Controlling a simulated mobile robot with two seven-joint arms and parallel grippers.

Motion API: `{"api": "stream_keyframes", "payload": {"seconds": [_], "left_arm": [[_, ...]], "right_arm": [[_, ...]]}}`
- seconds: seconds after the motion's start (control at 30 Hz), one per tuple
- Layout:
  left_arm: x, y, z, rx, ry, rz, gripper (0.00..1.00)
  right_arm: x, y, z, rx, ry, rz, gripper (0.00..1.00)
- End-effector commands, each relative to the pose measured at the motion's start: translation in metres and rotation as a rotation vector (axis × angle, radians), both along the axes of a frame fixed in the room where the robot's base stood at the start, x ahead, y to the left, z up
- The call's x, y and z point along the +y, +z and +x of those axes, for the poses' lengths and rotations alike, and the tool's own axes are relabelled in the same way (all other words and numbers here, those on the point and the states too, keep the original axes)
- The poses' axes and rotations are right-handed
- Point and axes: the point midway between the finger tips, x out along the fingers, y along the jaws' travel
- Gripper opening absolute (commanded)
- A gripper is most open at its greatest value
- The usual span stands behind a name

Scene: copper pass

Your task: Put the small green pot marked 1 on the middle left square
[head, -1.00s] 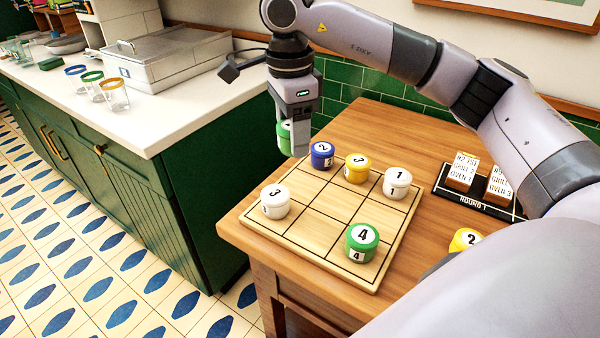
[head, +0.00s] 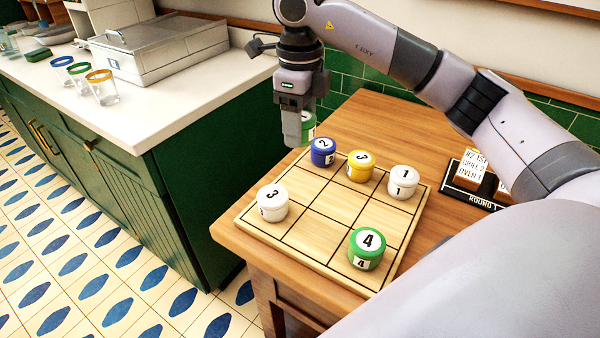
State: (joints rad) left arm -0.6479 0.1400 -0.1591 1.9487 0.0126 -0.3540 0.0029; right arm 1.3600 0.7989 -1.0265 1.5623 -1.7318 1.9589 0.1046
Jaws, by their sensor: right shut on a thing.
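My right gripper (head: 299,130) is shut on a small green pot (head: 309,122) and holds it above the table, near the back left corner of the board. The fingers hide most of the pot, and I cannot read its number. The wooden board (head: 312,258) has a three-by-three grid. My left gripper is not in view.
A green pot marked 4 (head: 367,249) stands front right. The centre square is clear. A black card stand (head: 466,188) is at right.

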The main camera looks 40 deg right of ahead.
Motion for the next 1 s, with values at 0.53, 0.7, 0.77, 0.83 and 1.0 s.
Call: {"api": "stream_keyframes", "payload": {"seconds": [0.53,0.7,0.77,0.83,1.0], "left_arm": [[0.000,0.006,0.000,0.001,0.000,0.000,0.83],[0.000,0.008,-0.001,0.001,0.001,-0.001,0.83],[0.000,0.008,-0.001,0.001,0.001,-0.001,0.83],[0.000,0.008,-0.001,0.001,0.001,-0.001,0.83],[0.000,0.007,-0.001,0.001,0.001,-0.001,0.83]], "right_arm": [[0.000,-0.079,0.000,0.000,0.001,0.000,0.23],[0.000,-0.105,0.000,0.001,0.000,0.001,0.23],[0.000,-0.109,0.000,-0.001,0.000,0.001,0.23],[0.000,-0.109,0.000,-0.003,0.000,0.001,0.23],[0.000,-0.110,0.000,-0.003,0.001,0.001,0.23]]}}
